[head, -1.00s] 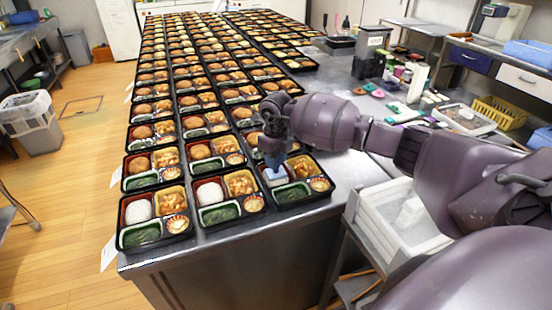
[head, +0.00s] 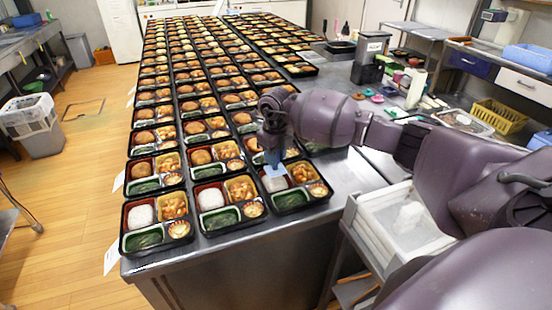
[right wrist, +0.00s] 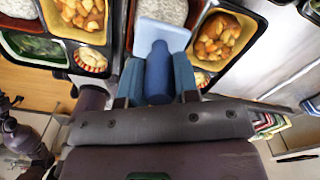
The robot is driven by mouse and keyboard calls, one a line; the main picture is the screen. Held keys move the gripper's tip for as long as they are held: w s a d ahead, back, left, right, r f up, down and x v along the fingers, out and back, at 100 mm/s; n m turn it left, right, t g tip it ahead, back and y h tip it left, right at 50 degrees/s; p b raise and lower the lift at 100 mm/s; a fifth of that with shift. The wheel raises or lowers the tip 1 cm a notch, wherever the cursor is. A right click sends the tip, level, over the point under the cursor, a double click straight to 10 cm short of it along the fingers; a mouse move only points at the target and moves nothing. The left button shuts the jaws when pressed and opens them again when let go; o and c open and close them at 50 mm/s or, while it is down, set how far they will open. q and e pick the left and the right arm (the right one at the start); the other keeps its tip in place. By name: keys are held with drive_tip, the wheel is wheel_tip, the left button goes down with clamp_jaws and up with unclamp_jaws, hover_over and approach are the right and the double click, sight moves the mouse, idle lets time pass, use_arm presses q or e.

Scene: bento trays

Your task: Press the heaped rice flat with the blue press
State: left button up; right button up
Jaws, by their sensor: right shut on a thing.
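My right gripper (head: 273,148) is shut on the handle of the blue press (right wrist: 158,75). The press's pale blue plate (head: 275,171) is low over the front-right bento tray (head: 288,212). White rice (head: 274,184) shows in that tray's compartment below the plate's edge, and in the right wrist view the rice (right wrist: 165,10) looks fairly level beyond the plate. The plate hides part of it; a small gap seems to separate them. The other two front trays hold rice with rounded tops, left (head: 141,216) and middle (head: 211,199). My left gripper is not in view.
Rows of filled bento trays cover the steel table (head: 250,250) behind. A white bin (head: 395,215) stands right of the table, below my right arm. A yellow basket (head: 498,116) and a black container (head: 368,60) stand at the right. The table's front edge is clear.

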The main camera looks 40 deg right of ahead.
drive_tip(key=shift+r+p, duration=0.55)
drive_tip(key=shift+r, duration=0.7)
drive_tip(key=shift+r+p, duration=0.55)
drive_tip(key=shift+r, duration=0.45)
